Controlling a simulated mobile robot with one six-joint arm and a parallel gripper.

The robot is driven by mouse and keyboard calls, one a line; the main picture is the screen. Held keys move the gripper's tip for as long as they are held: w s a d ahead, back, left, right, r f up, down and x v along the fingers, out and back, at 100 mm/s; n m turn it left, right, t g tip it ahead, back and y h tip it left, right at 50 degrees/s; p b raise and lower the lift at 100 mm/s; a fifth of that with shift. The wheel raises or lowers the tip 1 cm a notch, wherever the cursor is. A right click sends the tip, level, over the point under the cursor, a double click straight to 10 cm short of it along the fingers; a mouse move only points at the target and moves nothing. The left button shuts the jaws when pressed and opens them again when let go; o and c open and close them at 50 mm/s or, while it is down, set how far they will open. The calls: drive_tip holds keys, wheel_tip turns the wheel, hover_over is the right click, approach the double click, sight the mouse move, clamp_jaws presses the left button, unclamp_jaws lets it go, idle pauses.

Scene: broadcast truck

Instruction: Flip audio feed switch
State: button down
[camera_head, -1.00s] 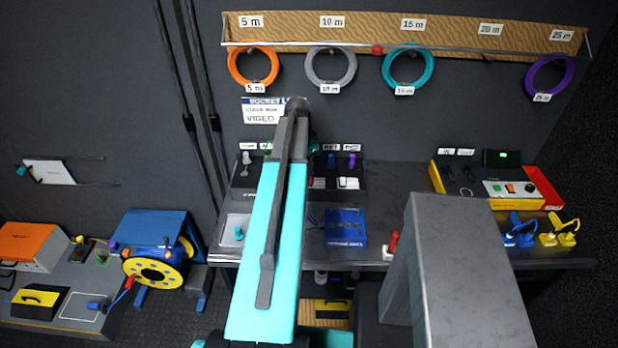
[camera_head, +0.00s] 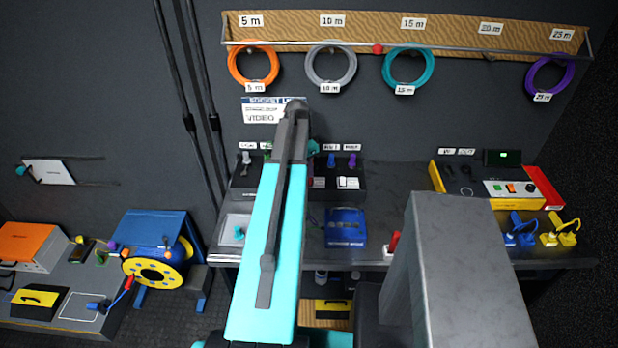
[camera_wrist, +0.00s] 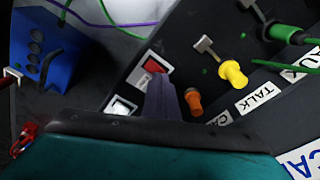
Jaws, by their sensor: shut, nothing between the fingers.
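My gripper (camera_wrist: 162,92) shows in the wrist view as a narrow grey pair of fingers, shut and empty. It is over a dark panel (camera_wrist: 168,35), with its tips close to a red rocker switch (camera_wrist: 153,66) in a white frame. A white rocker switch (camera_wrist: 122,106) is just left of the fingers. I cannot tell whether the fingers touch either switch. A "TALK" label (camera_wrist: 256,95) and a partly cut-off label starting "AU" (camera_wrist: 303,57) lie to the right. In the head view my arm hides the gripper and part of the panel (camera_head: 350,200).
Yellow (camera_wrist: 233,73), orange (camera_wrist: 194,103) and green (camera_wrist: 287,34) plugs stand near the fingers, beside a metal toggle (camera_wrist: 207,46). A blue box (camera_wrist: 45,50) is at left. Coloured cable coils (camera_head: 330,67) hang behind. A yellow-sided unit (camera_head: 485,187) stands on the right.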

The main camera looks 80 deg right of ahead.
drive_tip(key=shift+f, duration=0.25)
drive_tip(key=shift+r, duration=0.1)
idle(0.3)
wheel_tip(320, 180, up, 7)
drive_tip(key=p, duration=0.3)
idle(0.9)
idle(0.4)
